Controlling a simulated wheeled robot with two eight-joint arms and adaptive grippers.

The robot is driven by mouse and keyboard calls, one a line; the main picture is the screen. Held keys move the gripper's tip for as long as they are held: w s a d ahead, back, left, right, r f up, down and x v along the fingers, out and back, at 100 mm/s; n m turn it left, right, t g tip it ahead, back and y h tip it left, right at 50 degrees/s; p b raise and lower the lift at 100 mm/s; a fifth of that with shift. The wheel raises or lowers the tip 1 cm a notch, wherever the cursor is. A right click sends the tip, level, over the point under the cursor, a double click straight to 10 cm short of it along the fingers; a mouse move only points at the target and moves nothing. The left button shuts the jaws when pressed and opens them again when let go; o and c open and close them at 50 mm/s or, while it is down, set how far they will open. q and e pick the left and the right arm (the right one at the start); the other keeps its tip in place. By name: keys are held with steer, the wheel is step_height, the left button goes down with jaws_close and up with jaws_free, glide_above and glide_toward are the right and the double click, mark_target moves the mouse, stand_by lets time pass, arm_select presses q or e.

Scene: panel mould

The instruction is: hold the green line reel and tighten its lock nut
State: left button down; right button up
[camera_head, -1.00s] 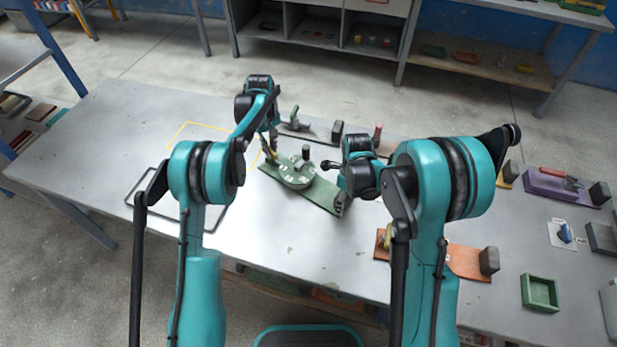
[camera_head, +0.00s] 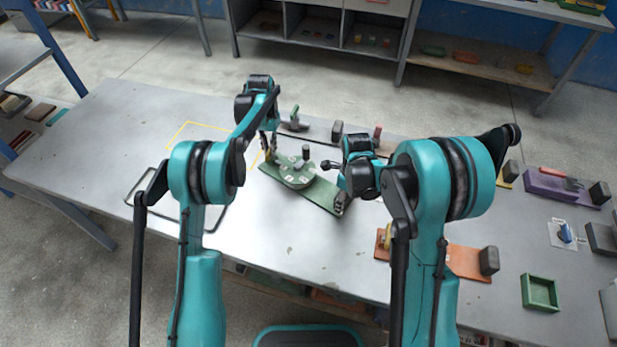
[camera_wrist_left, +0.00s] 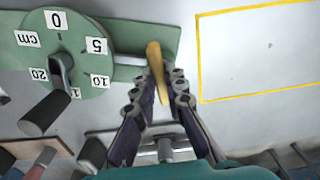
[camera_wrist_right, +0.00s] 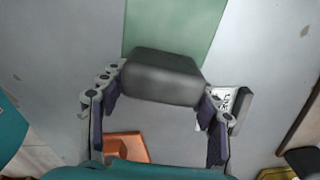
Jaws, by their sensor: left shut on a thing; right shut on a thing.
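The green line reel lies on the table, with a green board (camera_head: 325,194), a round numbered dial (camera_head: 293,179) and a dark crank handle (camera_head: 305,152). The dial also shows in the left wrist view (camera_wrist_left: 40,45). A yellow bar, apparently the lock nut's lever (camera_wrist_left: 154,58), stands near the board's end. My left gripper (camera_wrist_left: 159,80) is shut on this yellow bar, its fingers on either side. My right gripper (camera_wrist_right: 163,82) is shut on the grey block (camera_wrist_right: 160,75) at the board's other end. The nut's thread is hidden.
An orange board (camera_head: 465,262) with a grey block lies at the front right, near a green tray (camera_head: 540,292). A purple board (camera_head: 560,190) lies further right. Other similar pieces lie behind the reel. A yellow outline (camera_head: 190,123) marks clear table at left.

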arm_select(q)
steer(key=shift+m, duration=1)
steer(key=c, duration=1.6)
jaws_free()
steer(key=shift+o, duration=0.2)
step_height(320, 180, up, 12)
